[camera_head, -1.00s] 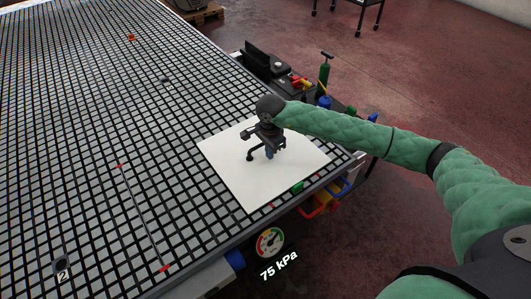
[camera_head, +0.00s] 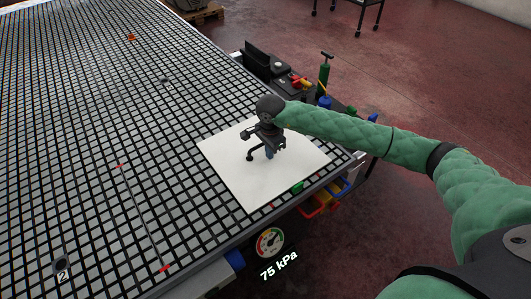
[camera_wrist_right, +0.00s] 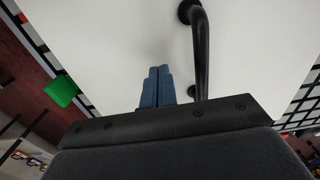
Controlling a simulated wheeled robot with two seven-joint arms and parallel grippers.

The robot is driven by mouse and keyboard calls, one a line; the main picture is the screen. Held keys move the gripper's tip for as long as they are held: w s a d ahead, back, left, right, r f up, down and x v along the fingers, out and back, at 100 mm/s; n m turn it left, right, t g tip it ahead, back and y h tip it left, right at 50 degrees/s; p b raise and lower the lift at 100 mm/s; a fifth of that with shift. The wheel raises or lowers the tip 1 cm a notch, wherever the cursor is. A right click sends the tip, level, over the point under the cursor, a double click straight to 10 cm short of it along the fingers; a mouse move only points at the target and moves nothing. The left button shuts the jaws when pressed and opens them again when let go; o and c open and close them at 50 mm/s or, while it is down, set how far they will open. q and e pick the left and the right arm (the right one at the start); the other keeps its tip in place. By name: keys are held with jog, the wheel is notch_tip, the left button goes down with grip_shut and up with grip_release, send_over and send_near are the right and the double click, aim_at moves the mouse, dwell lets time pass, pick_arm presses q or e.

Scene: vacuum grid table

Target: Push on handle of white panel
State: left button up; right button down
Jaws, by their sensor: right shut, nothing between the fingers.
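The white panel (camera_head: 255,190) lies flat on the grid table (camera_head: 190,215) near its right front corner. Its black handle (camera_head: 251,156) shows just left of my right gripper (camera_head: 269,154). In the right wrist view the handle (camera_wrist_right: 202,50) is a dark curved bar, beside and to the right of the blue fingertips (camera_wrist_right: 157,84). The fingers are together with nothing between them. Whether they touch the handle or the panel, I cannot tell. Part of the handle is hidden behind my gripper. My left gripper is not in view.
A pressure gauge (camera_head: 270,243) marked 75 kPa sits at the table's front edge. A green block (camera_head: 297,187) is at the panel's near right edge. Tools and a green pump (camera_head: 324,75) stand along the right side. The grid to the left is mostly clear.

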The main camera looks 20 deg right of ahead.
aim_at(262, 148)
dwell(0.4)
jog(key=shift+w+a+b, duration=0.25)
jog(key=shift+w+b, duration=0.3)
jog(key=shift+w, duration=0.1)
jog(key=shift+w+a+b, duration=0.2)
jog(key=shift+w+b, duration=0.3)
jog(key=shift+w, duration=0.1)
jog(key=shift+w+r+b, duration=0.15)
jog(key=shift+b, duration=0.3)
dwell(0.9)
jog(key=shift+s+f+b, duration=0.2)
jog(key=shift+f+b, duration=0.05)
jog(key=shift+b, duration=0.4)
dwell(0.8)
jog(key=shift+w+r+b, duration=0.2)
jog(key=shift+w+b, duration=0.05)
jog(key=shift+b, duration=0.35)
dwell(0.8)
jog(key=shift+s+f+b, duration=0.15)
jog(key=shift+b, duration=0.75)
dwell(1.2)
